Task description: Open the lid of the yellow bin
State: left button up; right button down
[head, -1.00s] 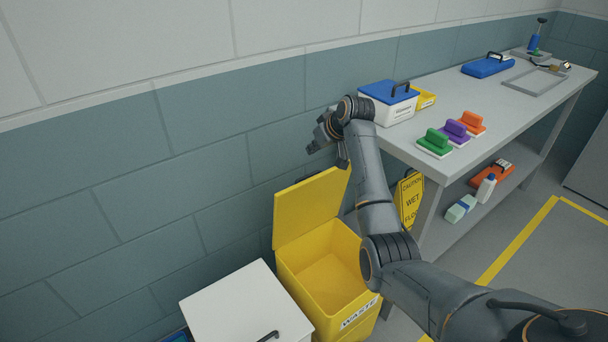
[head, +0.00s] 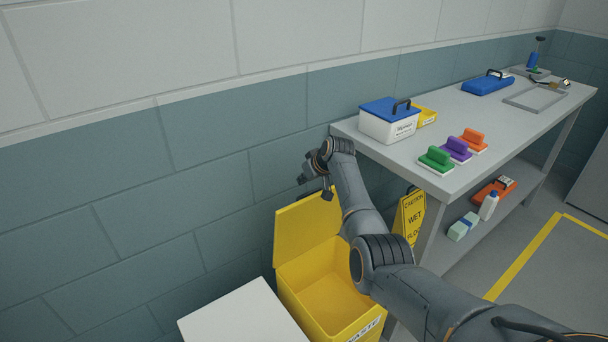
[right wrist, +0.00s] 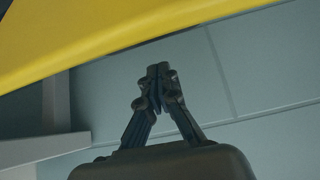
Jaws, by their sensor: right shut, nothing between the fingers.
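The yellow waste bin (head: 322,297) stands against the wall, and its inside shows from above. Its yellow lid (head: 300,232) stands up at the back of the bin, open and leaning near the wall. My right gripper (head: 313,190) is at the lid's top edge, by the wall; it is shut and empty. In the right wrist view the shut fingertips (right wrist: 158,70) point up toward a yellow surface (right wrist: 110,30), probably the lid, with a gap seen between. Whether any part of the gripper touches the lid cannot be told. My left gripper is not in view.
A white-topped container (head: 243,318) stands just left of the bin. A grey table (head: 440,135) on the right holds a white box with blue lid (head: 388,122) and several brushes. A yellow wet-floor sign (head: 410,215) hangs by the table. My right arm passes over the bin's right side.

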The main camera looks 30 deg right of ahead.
jog(key=shift+s+d+f+p, duration=0.1)
jog(key=shift+s+f+p, duration=0.15)
jog(key=shift+s, duration=0.45)
jog(key=shift+s+d+f+p, duration=0.1)
jog(key=shift+s+f+p, duration=0.1)
jog(key=shift+s, duration=0.5)
